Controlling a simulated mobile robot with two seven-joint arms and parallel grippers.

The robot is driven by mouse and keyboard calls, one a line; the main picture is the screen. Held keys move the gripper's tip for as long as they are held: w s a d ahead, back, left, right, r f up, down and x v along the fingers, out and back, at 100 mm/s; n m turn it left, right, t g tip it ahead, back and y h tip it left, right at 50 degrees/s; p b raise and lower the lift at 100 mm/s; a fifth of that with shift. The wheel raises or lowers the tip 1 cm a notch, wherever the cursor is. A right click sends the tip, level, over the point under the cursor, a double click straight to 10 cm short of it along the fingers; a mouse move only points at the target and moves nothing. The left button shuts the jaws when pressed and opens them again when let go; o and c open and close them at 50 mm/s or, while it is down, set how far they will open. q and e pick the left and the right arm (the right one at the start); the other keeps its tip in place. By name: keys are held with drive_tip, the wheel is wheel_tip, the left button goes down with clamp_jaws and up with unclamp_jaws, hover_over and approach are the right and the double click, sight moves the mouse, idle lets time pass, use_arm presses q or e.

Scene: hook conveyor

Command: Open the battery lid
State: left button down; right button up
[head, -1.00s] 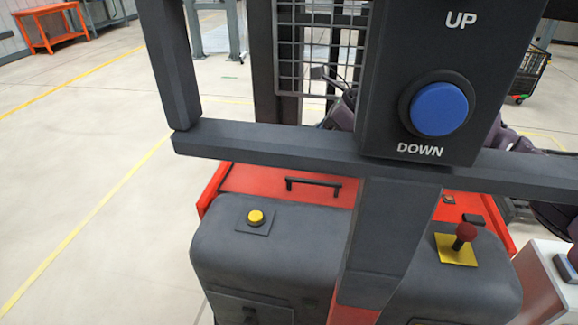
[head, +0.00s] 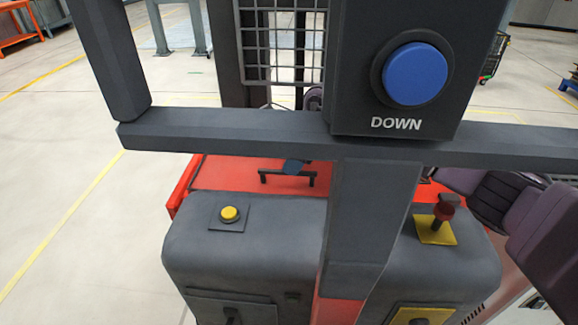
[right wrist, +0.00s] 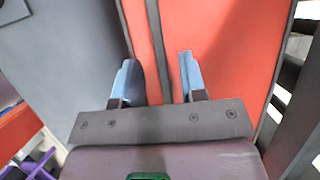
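The red lid (head: 225,176) lies flat behind the grey truck body in the head view, with a black bar handle (head: 271,174) on it. My right gripper (head: 292,167) shows there only as a blue fingertip at the middle of the handle; the dark crossbeam hides most of the hand. In the right wrist view my right gripper (right wrist: 158,59) is open, its two blue fingers apart above the red surface (right wrist: 225,60). A dark strip, probably the handle, runs between the fingers; contact cannot be told. My left gripper is not in view.
A dark crossbeam (head: 230,133) and upright post (head: 365,220) stand before the lid. A blue button (head: 415,75) is on the upper panel. Floor at left is clear.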

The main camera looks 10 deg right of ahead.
drive_tip(key=shift+x, duration=1.05)
drive_tip(key=shift+c, duration=0.4)
clamp_jaws()
